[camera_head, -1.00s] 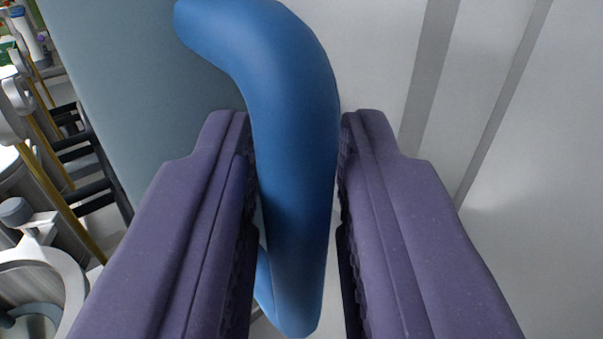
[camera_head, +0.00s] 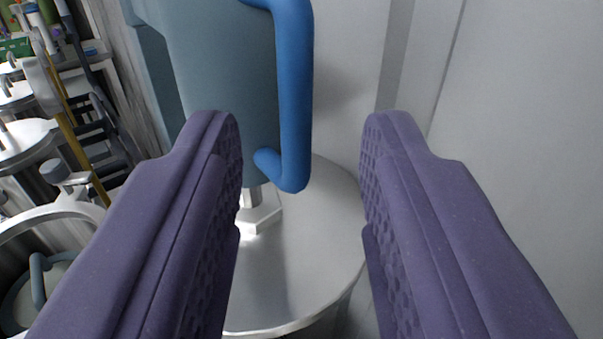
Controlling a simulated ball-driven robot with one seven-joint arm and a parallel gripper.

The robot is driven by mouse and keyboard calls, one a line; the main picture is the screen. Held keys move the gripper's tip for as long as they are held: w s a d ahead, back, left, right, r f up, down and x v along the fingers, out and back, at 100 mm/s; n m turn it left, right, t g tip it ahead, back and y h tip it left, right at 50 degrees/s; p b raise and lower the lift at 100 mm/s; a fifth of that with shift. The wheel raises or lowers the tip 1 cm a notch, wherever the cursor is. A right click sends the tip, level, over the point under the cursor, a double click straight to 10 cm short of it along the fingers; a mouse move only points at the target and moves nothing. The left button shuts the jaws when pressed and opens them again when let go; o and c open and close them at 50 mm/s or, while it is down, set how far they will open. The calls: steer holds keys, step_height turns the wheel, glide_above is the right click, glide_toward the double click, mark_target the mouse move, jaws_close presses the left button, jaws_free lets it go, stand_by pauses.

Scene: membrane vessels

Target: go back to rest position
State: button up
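My gripper (camera_head: 301,135) shows as two purple fingers with textured inner pads. They stand wide apart with nothing between the pads. A blue handle (camera_head: 296,95) is ahead of the fingers, in the upper middle of the view, apart from both pads. The handle is joined to a grey-blue body (camera_head: 220,75) at the upper left of centre. The handle's lower end bends back to the body.
A round metal lid or top (camera_head: 300,270) lies below the handle. A pale wall (camera_head: 510,150) fills the right side. At the left are an open metal ring (camera_head: 40,212), a yellow bar (camera_head: 78,150) and other metal vessels.

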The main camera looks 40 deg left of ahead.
steer(key=w+d+r+m+t+h+b, duration=0.1)
steer(key=d+r+m+t+h+b, duration=0.15)
steer(key=r+h, duration=0.75)
steer(key=w+d+r+m+t+h+b, duration=0.1)
steer(key=r+m+t+h+b, duration=0.2)
steer(key=r, duration=1.5)
steer(key=s+a+r+m+g+b, duration=0.1)
steer(key=s+a+r, duration=0.1)
steer(key=s+r, duration=0.2)
steer(key=s+a+r+m+g, duration=0.1)
steer(key=s+r, duration=0.3)
steer(key=s, duration=0.7)
steer(key=s+a+r+m+g+b, duration=0.1)
steer(key=s+a+r, duration=0.2)
steer(key=s, duration=0.4)
steer(key=shift+s+a+r+b, duration=0.2)
steer(key=shift+a+r+b, duration=0.2)
steer(key=shift+r, duration=0.45)
